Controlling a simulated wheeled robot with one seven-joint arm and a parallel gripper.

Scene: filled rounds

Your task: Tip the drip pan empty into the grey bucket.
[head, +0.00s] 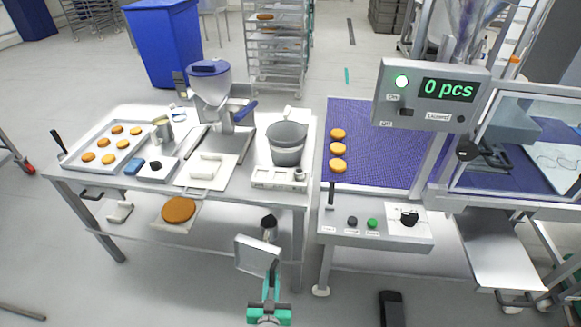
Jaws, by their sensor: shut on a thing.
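My gripper (268,290), with teal fingers, is at the bottom centre, in front of the white table. It is shut on a light grey, square, shallow pan, which appears to be the drip pan (257,254). The pan is tilted and held in the air, below the tabletop in the picture and clear of the bucket. Whether anything is in it I cannot tell. The grey bucket (287,153) stands upright on a white scale (279,178) at the right end of the table. The bucket's bottom inside is not clear to see.
A depositor (210,85), a tray (77,154) of orange-brown rounds and a small can (162,130) share the table (130,193). A purple conveyor (376,125) with three rounds stands right. A brown disc (179,210) sits lower, at the table's front. Open floor lies front left.

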